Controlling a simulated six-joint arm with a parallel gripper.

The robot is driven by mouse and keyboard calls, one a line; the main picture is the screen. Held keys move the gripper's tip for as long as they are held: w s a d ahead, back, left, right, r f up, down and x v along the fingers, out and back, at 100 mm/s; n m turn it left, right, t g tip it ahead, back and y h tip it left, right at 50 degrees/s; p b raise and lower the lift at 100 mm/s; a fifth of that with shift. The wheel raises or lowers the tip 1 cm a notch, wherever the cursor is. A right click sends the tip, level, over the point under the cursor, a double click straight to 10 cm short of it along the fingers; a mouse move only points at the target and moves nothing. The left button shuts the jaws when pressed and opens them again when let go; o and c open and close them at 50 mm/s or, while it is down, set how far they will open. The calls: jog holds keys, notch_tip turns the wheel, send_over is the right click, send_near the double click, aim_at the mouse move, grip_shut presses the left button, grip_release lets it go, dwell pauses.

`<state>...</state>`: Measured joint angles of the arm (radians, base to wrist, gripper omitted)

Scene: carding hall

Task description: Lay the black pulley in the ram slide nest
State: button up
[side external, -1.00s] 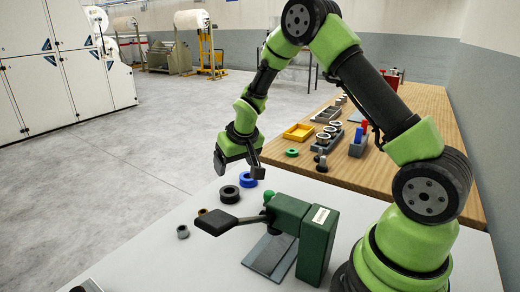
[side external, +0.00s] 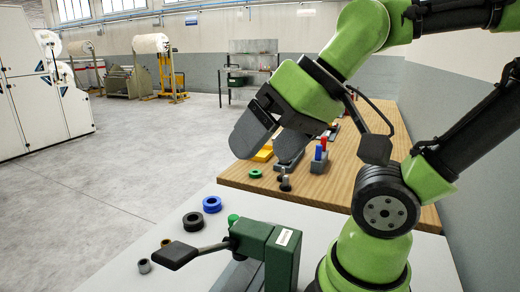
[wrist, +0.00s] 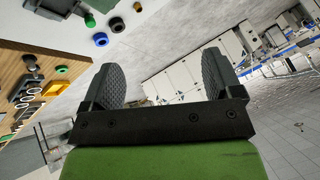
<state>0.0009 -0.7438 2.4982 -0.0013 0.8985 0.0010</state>
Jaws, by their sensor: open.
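The black pulley (side external: 193,221), a thick black ring, lies flat on the pale table, left of the green press (side external: 272,246). It also shows near the top of the wrist view (wrist: 117,24). The press has a long black handle (side external: 174,255) and a grey slide (side external: 237,273) low at its base. The nest itself cannot be made out. My gripper (side external: 262,150) is raised well above the tables, tilted, open and empty. In the wrist view its two fingers (wrist: 157,64) stand wide apart with nothing between them.
A blue ring (side external: 212,204) lies close behind the pulley; a grey ring (side external: 144,266) and a brown ring (side external: 166,243) lie nearer. The wooden table (side external: 335,190) behind holds a green ring (side external: 255,173), a yellow tray (side external: 263,154) and red and blue pegs in a grey block (side external: 319,166).

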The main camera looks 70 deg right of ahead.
dwell(0.4)
jog(key=g+h, duration=0.3)
jog(key=h, duration=0.1)
send_over(192, 220)
jog(key=s+a, duration=0.1)
jog(key=s, duration=0.2)
jog(key=shift+m, duration=0.3)
notch_tip(192, 220, down, 25)
jog(key=shift+a, duration=0.1)
jog(key=shift+x, duration=2.95)
jog(key=shift+a, duration=0.15)
jog(key=shift+c, duration=0.2)
jog(key=shift+r, duration=0.1)
jog(key=c, duration=1.2)
